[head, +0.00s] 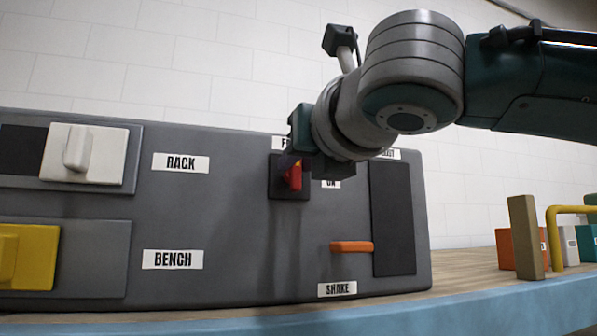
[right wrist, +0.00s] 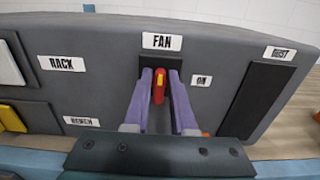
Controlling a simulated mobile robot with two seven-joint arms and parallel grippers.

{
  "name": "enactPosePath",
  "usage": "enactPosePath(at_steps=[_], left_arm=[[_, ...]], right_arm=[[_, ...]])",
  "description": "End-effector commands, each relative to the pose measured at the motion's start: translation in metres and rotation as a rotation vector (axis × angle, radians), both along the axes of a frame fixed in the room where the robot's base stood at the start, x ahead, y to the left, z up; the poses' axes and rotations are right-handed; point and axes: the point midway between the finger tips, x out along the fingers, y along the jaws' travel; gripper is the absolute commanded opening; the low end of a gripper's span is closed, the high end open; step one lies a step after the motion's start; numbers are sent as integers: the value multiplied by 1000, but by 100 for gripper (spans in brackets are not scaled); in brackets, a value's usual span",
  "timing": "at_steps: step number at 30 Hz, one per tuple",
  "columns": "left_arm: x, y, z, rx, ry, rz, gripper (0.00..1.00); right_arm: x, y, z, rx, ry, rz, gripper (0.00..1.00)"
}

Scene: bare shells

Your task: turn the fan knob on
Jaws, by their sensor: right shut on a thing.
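The fan knob is red with a yellow mark and sits on a dark square plate under the FAN label (right wrist: 163,41). In the right wrist view the knob (right wrist: 159,88) stands upright between the two purple fingers of my right gripper (right wrist: 160,76), which is shut on it. The yellow mark is near the knob's upper part. The ON label (right wrist: 201,81) is just right of the plate. In the head view the knob (head: 295,176) is partly hidden by my right gripper (head: 297,163). My left gripper is not in view.
The grey panel (head: 235,235) also carries a white RACK switch (head: 108,155), a yellow BENCH switch (head: 37,257) and an orange handle (head: 352,247) beside a dark strip. A wooden post (head: 525,238) and an orange box (head: 505,249) stand on the table at right.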

Motion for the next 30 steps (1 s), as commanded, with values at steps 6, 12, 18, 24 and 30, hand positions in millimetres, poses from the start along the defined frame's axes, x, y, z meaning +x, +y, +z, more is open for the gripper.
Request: enactPosePath(at_steps=[6, 12, 18, 24, 30], left_arm=[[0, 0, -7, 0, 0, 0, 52], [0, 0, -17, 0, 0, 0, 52], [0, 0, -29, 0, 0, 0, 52], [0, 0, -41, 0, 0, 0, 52], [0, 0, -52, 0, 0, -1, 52]], right_arm=[[1, -1, -4, 70, 27, -2, 0], [1, -2, -6, 206, 71, -1, 0], [2, -5, -7, 383, 131, -1, 0], [3, -6, -9, 565, 191, -1, 0], [3, -7, -10, 745, 250, 0, 0]])
